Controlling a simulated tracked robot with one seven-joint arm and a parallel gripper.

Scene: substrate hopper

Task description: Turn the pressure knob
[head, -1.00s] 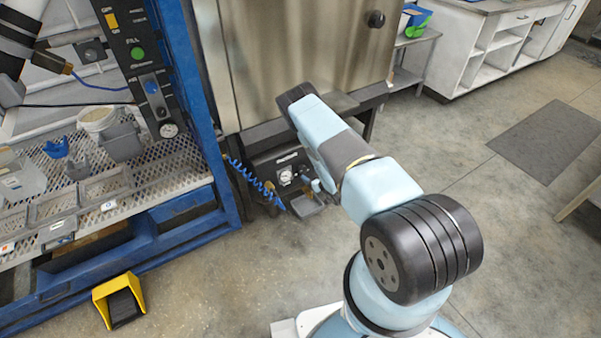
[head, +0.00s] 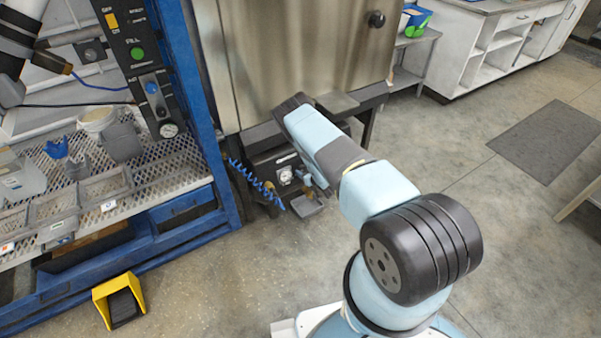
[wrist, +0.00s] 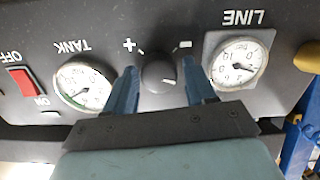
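The pressure knob (wrist: 158,76) is a dark round knob with a pale pointer mark, between the "+" and "-" signs on a black panel (wrist: 108,22). The lettering is upside down in the wrist view. My gripper (wrist: 161,75) is open, with one blue finger left of the knob and one right of it. I cannot tell whether either finger touches it. The TANK gauge (wrist: 83,86) is to the left and the LINE gauge (wrist: 239,64) to the right. In the head view my arm covers most of the gripper and the knob.
A red switch (wrist: 22,81) is at the panel's left and a yellowish part (wrist: 307,57) at its right. In the head view, a blue coiled hose (head: 256,181) hangs beside the unit below the steel cabinet (head: 290,55). A yellow pedal (head: 120,300) lies on the floor.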

